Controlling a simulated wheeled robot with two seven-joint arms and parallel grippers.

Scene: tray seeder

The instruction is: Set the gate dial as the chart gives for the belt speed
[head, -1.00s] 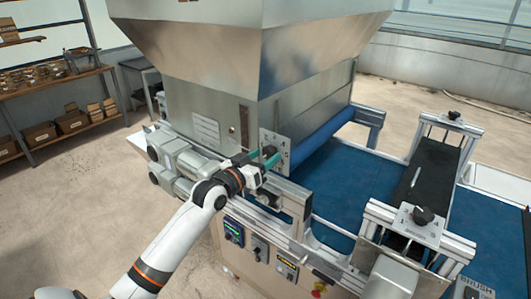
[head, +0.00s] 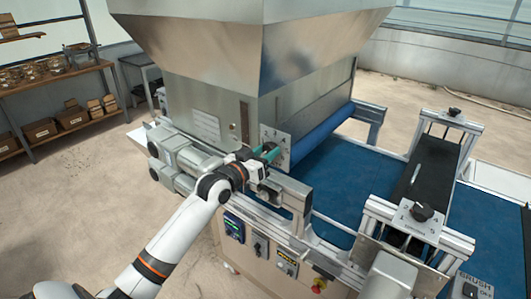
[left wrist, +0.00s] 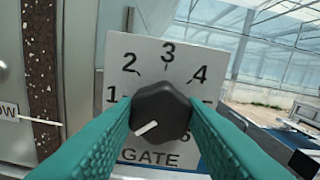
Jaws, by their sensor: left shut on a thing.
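The gate dial (left wrist: 160,112) is a dark faceted knob on a pale plate (left wrist: 170,50) marked GATE. The knob's white pointer line slants to the lower left, below the 1. My left gripper (head: 267,153), with green fingers, is shut on the knob, one finger on each side. The plate (head: 280,140) also shows in the head view. A paper chart (head: 206,126) is on the hopper's side, too small to read. My right gripper is not in view.
A control panel with a lit display (head: 233,227) is below the dial; its reading is too small. A second dial (head: 422,211) stands on the bridge over the blue belt (head: 345,185). A metal rail (head: 280,187) runs below my gripper.

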